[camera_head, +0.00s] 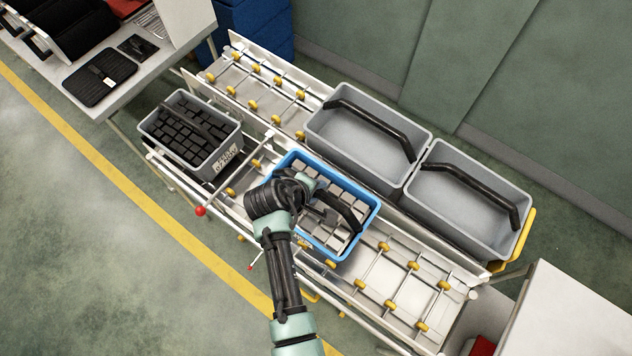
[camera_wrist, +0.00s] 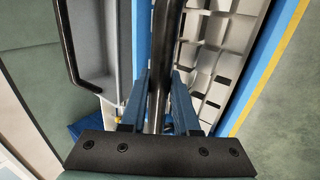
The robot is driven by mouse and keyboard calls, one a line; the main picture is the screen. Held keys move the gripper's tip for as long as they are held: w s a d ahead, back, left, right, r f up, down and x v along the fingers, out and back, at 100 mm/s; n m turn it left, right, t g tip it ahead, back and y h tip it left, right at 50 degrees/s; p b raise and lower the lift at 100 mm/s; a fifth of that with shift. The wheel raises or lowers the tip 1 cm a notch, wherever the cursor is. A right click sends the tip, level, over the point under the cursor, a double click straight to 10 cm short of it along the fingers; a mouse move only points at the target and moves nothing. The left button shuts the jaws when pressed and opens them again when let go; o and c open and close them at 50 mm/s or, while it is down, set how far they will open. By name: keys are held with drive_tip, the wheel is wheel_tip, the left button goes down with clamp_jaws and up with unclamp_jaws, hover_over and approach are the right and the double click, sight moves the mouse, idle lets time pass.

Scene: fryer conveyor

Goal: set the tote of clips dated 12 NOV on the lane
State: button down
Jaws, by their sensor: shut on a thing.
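A blue tote (camera_head: 372,217) filled with grey blocky clips is over the front roller lane (camera_head: 400,290). Whether it rests on the rollers or hangs just above them, I cannot tell. My gripper (camera_head: 318,200) is shut on its black bar handle (camera_head: 348,208). In the wrist view my gripper (camera_wrist: 158,105) has its blue fingers on both sides of the handle (camera_wrist: 165,55), with the clips below and the blue rim (camera_wrist: 270,70) at the right. The tote's date cannot be read. A grey tote (camera_head: 227,149) of dark clips, with a pale label too small to read surely, stands left of it.
Two empty grey totes (camera_head: 365,140) (camera_head: 470,200) with black handles stand on the back lane. A red knob (camera_head: 200,211) sticks out at the front. The lane's right-hand rollers (camera_head: 405,290) are clear. A bench (camera_head: 115,60) with black items is upper left.

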sight(316, 206)
drive_tip(key=shift+w+f+b, duration=0.15)
drive_tip(key=shift+f+b, duration=3.25)
drive_tip(key=shift+b, duration=0.1)
drive_tip(key=shift+r, duration=0.1)
drive_tip(key=shift+f+b, duration=0.75)
drive_tip(key=shift+f, duration=0.6)
drive_tip(key=c, duration=0.6)
unclamp_jaws()
drive_tip(key=shift+o, duration=0.2)
drive_tip(key=shift+s+f, duration=0.2)
drive_tip(key=shift+s, duration=0.1)
drive_tip(key=b+v, duration=0.1)
drive_tip(key=v, duration=1.2)
drive_tip(key=shift+w+r, duration=0.1)
drive_tip(key=shift+r, duration=0.05)
